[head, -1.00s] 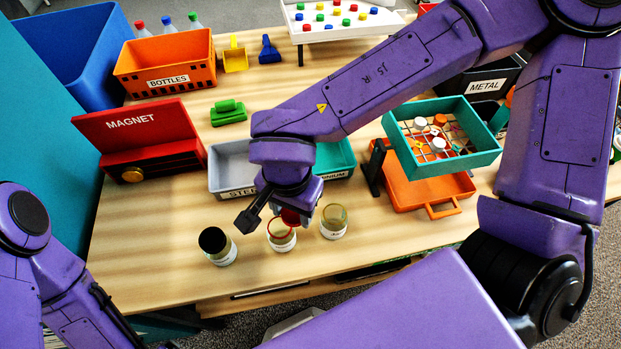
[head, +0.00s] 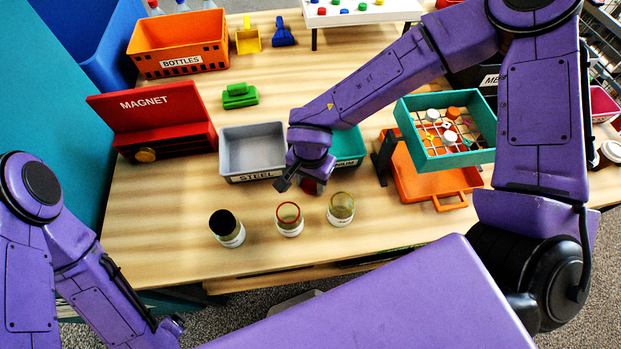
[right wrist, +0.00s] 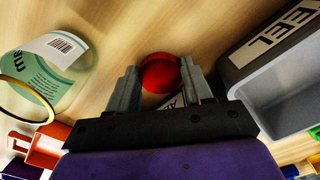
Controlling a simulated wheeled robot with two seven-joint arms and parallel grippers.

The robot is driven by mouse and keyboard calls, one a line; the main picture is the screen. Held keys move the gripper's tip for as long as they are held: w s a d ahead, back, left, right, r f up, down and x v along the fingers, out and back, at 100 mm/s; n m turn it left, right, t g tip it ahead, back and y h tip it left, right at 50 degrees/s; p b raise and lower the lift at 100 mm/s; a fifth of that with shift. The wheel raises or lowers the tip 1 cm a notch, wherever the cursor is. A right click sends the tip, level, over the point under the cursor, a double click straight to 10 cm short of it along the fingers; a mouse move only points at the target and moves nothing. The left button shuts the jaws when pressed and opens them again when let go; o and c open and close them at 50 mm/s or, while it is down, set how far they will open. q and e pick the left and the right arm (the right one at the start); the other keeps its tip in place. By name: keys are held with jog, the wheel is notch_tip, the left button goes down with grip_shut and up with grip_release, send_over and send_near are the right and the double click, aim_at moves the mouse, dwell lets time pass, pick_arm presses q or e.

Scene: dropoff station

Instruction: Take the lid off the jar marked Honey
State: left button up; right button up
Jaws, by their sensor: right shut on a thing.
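My right gripper (head: 303,184) is shut on a red lid (head: 312,187), held behind the jars and in front of the grey bin. In the right wrist view the red lid (right wrist: 160,73) sits between the two fingers. The middle jar (head: 289,221) has a red rim and stands open. To its left stands a jar with a black lid (head: 224,222). To its right stands an open jar with an olive rim (head: 341,209), also in the right wrist view (right wrist: 42,75). I cannot read which jar is marked Honey. My left gripper (head: 172,328) is low at left, its fingers unclear.
A grey bin marked STEEL (head: 252,135) and a teal bin (head: 350,148) stand behind the lid. A red MAGNET box (head: 165,140) is at left. An orange tray (head: 420,187) lies under a raised teal tray (head: 440,160) at right. The wooden table before the jars is clear.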

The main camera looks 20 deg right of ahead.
aim_at(311, 184)
jog(key=shift+f, duration=0.1)
jog(key=o, duration=1.2)
jog(key=shift+f, duration=0.1)
jog(key=shift+c, duration=0.2)
notch_tip(311, 184, up, 12)
jog(key=shift+r, duration=0.2)
